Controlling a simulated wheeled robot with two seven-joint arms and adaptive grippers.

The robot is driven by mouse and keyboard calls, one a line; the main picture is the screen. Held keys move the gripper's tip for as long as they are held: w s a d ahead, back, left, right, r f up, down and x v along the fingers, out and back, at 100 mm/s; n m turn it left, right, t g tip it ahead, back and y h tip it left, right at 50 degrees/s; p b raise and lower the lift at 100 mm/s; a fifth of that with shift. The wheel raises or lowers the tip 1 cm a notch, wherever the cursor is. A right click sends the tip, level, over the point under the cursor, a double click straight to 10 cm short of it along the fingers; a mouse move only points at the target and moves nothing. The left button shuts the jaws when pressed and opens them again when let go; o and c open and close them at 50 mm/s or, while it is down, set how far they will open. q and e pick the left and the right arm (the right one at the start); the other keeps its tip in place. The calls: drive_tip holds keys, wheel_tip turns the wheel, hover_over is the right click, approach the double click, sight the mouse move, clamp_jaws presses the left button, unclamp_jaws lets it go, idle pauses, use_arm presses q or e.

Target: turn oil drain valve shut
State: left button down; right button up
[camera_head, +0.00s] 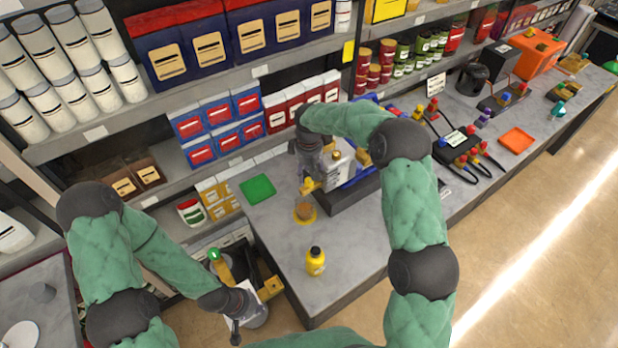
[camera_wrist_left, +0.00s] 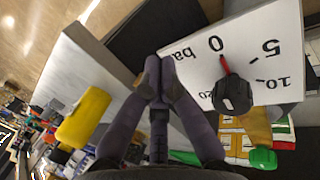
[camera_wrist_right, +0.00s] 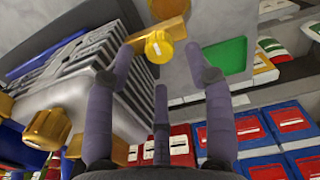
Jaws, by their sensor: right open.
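The vacuum pump (camera_head: 340,165) stands in a dark tray on the bench; its finned grey housing (camera_wrist_right: 75,85) fills the left of the right wrist view. The oil drain valve, a yellow knob (camera_wrist_right: 160,47) on a brass-coloured body, is at the pump's lower front. It also shows small in the head view (camera_head: 308,186). My right gripper (camera_wrist_right: 160,55) is open, its fingertips on either side of the yellow knob; contact cannot be told. My left gripper (camera_wrist_left: 158,70) is shut and empty, beside a white gauge panel (camera_wrist_left: 190,55) with a black knob, below the bench.
An amber cup (camera_head: 305,211) with a yellow rim sits below the valve. A yellow bottle (camera_head: 315,262) stands near the bench's front edge. A green mat (camera_head: 258,188) lies at the left end. Shelves of boxes and cans close off the back. An orange tray (camera_head: 516,141) lies far right.

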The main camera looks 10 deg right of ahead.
sight(309, 180)
wheel_tip(309, 180, up, 8)
drive_tip(key=shift+r, duration=0.2)
idle(0.6)
